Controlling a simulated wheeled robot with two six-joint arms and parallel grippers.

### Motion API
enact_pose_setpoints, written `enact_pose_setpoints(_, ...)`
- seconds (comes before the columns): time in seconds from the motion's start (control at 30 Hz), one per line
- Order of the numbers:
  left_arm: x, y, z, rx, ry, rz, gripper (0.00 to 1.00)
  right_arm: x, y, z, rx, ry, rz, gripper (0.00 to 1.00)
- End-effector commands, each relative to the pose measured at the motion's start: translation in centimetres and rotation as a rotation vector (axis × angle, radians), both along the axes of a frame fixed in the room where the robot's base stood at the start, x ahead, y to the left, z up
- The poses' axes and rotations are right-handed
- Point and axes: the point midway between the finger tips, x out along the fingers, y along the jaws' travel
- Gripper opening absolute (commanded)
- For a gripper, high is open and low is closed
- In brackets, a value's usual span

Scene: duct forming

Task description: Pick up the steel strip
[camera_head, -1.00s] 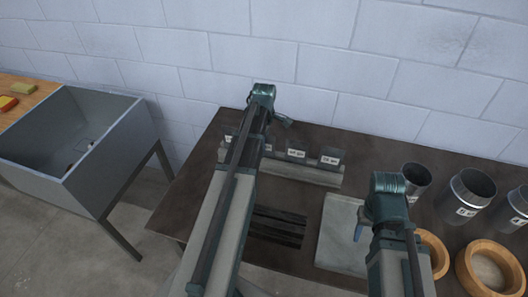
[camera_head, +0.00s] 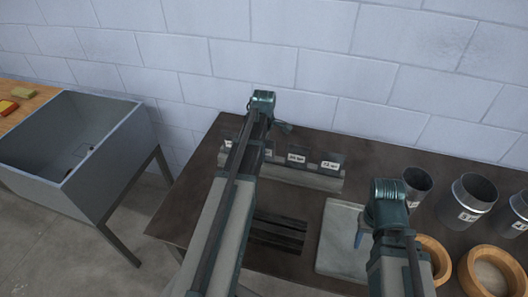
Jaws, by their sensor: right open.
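Several dark, flat strips (camera_head: 278,234) lie side by side on the brown table, right of my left forearm, which may hide their left ends. I cannot tell which one is the steel strip. My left gripper (camera_head: 284,127) shows only as a small dark piece beyond the strips, near the back edge of the table; its fingers are too small to read. My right gripper (camera_head: 359,239) is open, partly hidden by its own arm, above a pale grey plate (camera_head: 338,252) to the right of the strips. No strip shows between its fingers.
A grey holder (camera_head: 310,178) with labelled dark pieces stands behind the strips. Metal cylinders (camera_head: 470,195) and wooden rings (camera_head: 487,271) stand at the right of the table (camera_head: 200,190). A grey open bin (camera_head: 75,150) stands apart at the left. A block wall closes the back.

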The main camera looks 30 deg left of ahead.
Motion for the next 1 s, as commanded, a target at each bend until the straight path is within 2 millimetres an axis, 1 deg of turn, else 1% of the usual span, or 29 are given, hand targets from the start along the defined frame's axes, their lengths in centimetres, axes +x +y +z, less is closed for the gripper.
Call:
enact_pose_setpoints(0.07, 0.0, 0.0, 0.01, 0.0, 0.0, 0.0, 0.37, 0.0, 0.0, 0.01, 0.0, 0.0, 0.0, 0.5)
enact_pose_setpoints(0.1, 0.0, 0.0, 0.01, 0.0, 0.0, 0.0, 0.3, 0.0, 0.0, 0.01, 0.0, 0.0, 0.0, 0.5)
enact_pose_setpoints(0.27, 0.0, 0.0, 0.01, 0.0, 0.0, 0.0, 0.01, 0.0, 0.0, 0.01, 0.0, 0.0, 0.0, 0.5)
enact_pose_setpoints(1.0, 0.01, 0.0, 0.01, 0.0, 0.0, 0.0, 0.0, 0.0, 0.0, 0.01, 0.0, 0.0, 0.0, 0.5)
